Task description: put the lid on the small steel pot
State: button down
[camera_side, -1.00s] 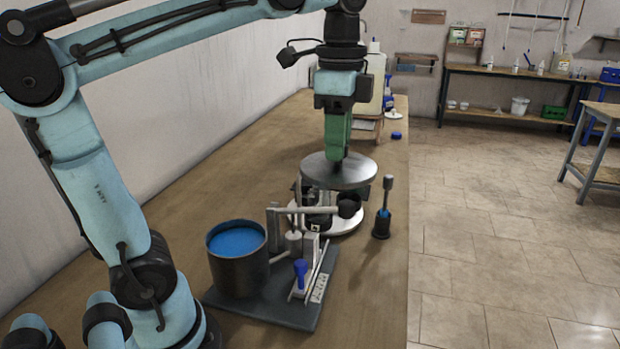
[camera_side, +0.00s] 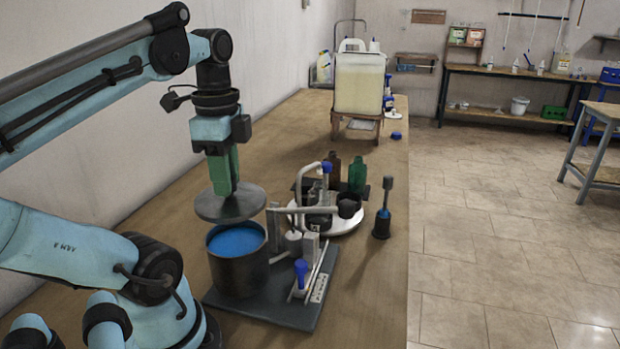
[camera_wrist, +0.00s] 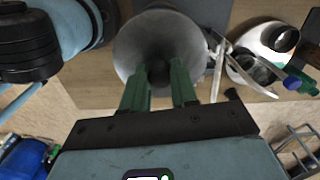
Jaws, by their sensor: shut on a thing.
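My gripper (camera_side: 229,190) has green fingers and is shut on the knob of a round grey steel lid (camera_side: 231,207). In the wrist view the lid (camera_wrist: 150,35) hangs level below the fingers (camera_wrist: 159,80), its dark knob between them. The pot (camera_side: 238,272) stands on a dark board, a dark grey cylinder with bright blue liquid inside. The lid is in the air above the pot, apart from its rim, and looks nearly over it. In the wrist view the lid hides the pot.
A large yellowish drum (camera_side: 359,82) is farther back.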

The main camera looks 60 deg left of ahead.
jog(key=shift+f, duration=3.35)
jog(key=shift+f, duration=0.15)
jog(key=shift+c, duration=1.6)
grip_release()
jog(key=shift+r, duration=3)
